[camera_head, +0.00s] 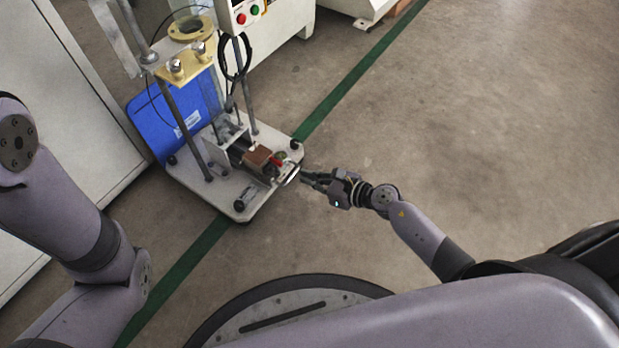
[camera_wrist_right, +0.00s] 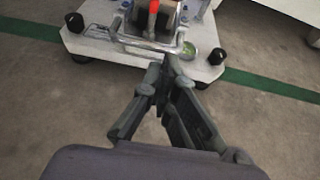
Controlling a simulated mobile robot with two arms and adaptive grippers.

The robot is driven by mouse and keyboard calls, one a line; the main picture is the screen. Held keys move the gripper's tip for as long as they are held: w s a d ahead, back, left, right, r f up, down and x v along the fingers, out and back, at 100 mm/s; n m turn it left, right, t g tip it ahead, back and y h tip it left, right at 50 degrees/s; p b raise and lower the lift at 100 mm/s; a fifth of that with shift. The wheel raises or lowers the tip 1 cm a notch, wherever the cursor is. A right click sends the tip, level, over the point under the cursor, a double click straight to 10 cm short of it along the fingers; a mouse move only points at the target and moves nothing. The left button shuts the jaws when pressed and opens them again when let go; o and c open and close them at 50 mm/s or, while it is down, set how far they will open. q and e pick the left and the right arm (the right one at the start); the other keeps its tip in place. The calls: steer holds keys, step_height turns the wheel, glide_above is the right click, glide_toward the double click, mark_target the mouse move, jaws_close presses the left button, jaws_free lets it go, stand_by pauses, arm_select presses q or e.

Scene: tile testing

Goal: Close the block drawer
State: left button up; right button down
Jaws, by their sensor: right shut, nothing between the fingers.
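The block drawer (camera_head: 265,162) is on the base plate of a test machine and holds a brown block (camera_head: 257,158) with a red part beside it. In the right wrist view the drawer's metal handle (camera_wrist_right: 148,44) is a bent bar at the front, with an orange-red piece (camera_wrist_right: 153,12) behind it. My right gripper (camera_head: 303,177) is shut and empty, with its tips close to the handle. It also shows in the right wrist view (camera_wrist_right: 172,62), tips just below the handle's right part; I cannot tell whether they touch. My left gripper is out of view.
The machine's white base plate (camera_head: 238,205) stands on the concrete floor with black feet at its corners. Upright posts and a blue panel (camera_head: 165,115) stand behind. A white cabinet (camera_head: 60,110) is at left. Floor to the right is clear.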

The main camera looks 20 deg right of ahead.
mark_target(271, 167)
steer(key=w+a, duration=0.2)
steer(key=w, duration=0.1)
steer(key=w+a, duration=0.5)
steer(key=w, duration=0.1)
steer(key=shift+w+a+p, duration=0.25)
steer(key=shift+w+p, duration=0.05)
steer(key=shift+p, duration=0.05)
steer(key=shift+f, duration=0.1)
